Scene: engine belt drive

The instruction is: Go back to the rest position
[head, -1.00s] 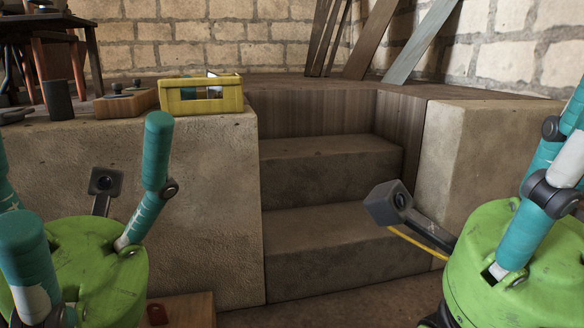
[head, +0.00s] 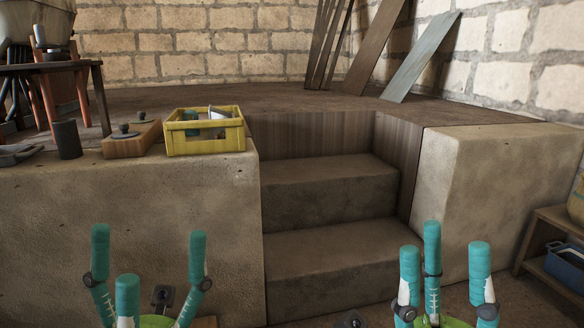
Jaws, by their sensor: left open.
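My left gripper (head: 148,262) is at the lower left of the head view. Its teal fingers point up and stand wide apart, with nothing between them. My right gripper (head: 441,265) is at the lower right, in front of the steps. Its teal fingers also point up and stand apart, with nothing between them. The green palms are mostly cut off by the bottom edge. Neither gripper touches anything that I can see.
A yellow crate (head: 205,143) with things in it stands on the stone ledge (head: 120,205). A wooden block (head: 131,141) and a dark cylinder (head: 67,140) are beside it. Stone steps (head: 330,190) rise in the middle. A shelf (head: 553,262) with a blue bin (head: 568,262) is at right.

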